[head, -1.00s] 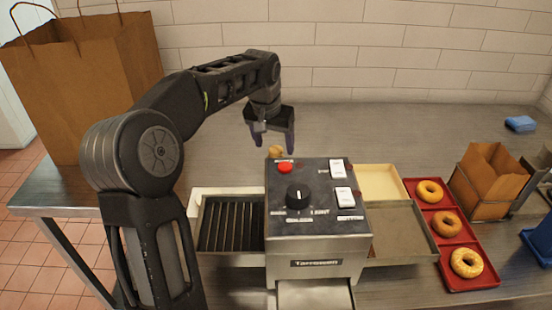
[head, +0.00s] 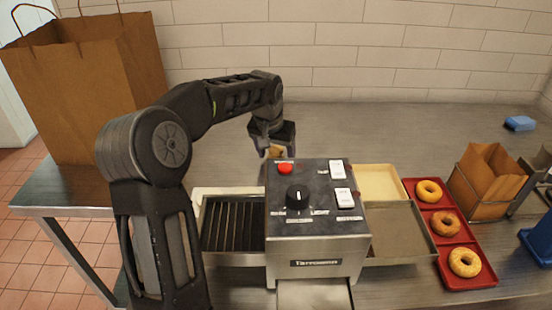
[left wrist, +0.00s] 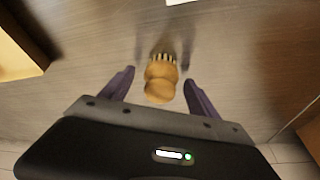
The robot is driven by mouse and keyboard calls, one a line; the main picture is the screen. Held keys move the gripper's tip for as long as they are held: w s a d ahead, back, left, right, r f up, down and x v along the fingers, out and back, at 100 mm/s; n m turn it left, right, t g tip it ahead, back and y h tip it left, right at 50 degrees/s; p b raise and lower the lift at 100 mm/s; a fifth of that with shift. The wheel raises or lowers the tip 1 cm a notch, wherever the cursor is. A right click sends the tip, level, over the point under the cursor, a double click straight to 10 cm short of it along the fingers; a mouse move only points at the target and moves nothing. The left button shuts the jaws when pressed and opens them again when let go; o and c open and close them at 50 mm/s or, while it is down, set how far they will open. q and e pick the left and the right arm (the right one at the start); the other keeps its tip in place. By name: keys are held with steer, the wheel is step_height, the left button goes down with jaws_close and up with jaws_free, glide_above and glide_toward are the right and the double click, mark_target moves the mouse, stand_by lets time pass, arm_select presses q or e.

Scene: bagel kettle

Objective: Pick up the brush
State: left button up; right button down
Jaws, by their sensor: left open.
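The brush (left wrist: 161,78) has a rounded tan wooden body with a dark-and-light banded end. In the left wrist view it lies on the metal table between the fingers of my left gripper (left wrist: 158,88), with a gap on each side. In the head view only a small tan part of the brush (head: 275,151) shows behind the machine. My left gripper (head: 272,150) is open and low over it, its fingertips partly hidden by the machine.
A control machine (head: 316,225) with a red button and black knob stands in front of the gripper. Red trays with donuts (head: 445,228) and a paper-bag holder (head: 487,180) are at right. A large paper bag (head: 90,90) stands at left. The table behind the machine is mostly clear.

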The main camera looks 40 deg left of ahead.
mark_target(276, 149)
arm_select(q)
steer(key=shift+c, duration=0.4)
jaws_close()
stand_by(0.4)
step_height(276, 149, up, 10)
steer(key=shift+r, duration=0.1)
stand_by(0.5)
stand_by(0.3)
steer(key=c, duration=0.5)
jaws_free()
steer(key=shift+c, duration=0.2)
steer(key=c, duration=0.7)
steer(key=shift+o, duration=0.2)
